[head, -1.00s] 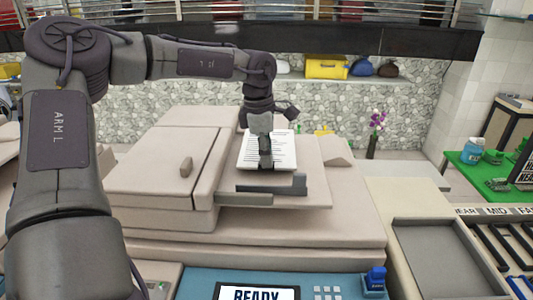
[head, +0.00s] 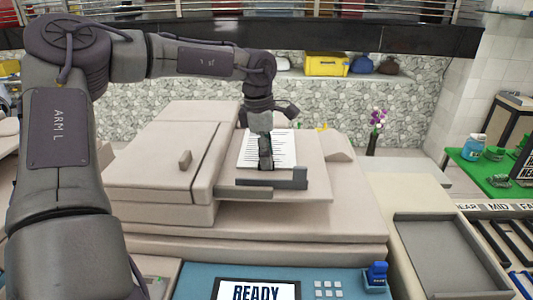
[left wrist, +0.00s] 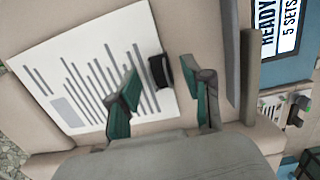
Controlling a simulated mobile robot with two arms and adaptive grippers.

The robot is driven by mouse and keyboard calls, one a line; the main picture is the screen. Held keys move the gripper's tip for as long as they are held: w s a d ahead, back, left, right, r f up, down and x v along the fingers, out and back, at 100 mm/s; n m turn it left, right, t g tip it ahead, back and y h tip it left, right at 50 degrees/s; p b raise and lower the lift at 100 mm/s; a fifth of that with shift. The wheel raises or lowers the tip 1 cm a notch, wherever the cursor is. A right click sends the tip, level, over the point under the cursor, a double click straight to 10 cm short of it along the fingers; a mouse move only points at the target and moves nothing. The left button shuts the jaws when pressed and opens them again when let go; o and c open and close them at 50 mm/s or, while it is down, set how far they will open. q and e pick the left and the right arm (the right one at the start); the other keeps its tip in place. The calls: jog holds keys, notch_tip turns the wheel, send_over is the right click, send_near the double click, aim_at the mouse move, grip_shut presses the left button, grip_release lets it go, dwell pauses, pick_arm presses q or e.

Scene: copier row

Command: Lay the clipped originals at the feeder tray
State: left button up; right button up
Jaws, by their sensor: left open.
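The clipped originals (head: 285,150) are white printed sheets lying on the pale feeder tray (head: 318,188) of the copier. In the left wrist view the sheets (left wrist: 75,75) are flat, with a small black clip (left wrist: 160,72) at their edge. My left gripper (head: 266,168) is over the near edge of the sheets, pointing down. In the left wrist view its two fingers are apart, with the clip between them, and I see a gap on the side of the right finger. The left finger covers part of the sheets. My right gripper is not in view.
A grey raised bar (head: 287,181) stands at the tray's near side. The copier's closed lid (head: 165,155) is on the left. The blue panel screen (head: 256,291) reads READY. A blue object (head: 375,277) stands at the panel's right; a grey shallow tray (head: 440,255) lies farther right.

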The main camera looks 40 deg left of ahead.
pick_arm(q)
notch_tip(320, 180, up, 12)
jog(key=s, duration=0.1)
jog(key=shift+a, duration=0.45)
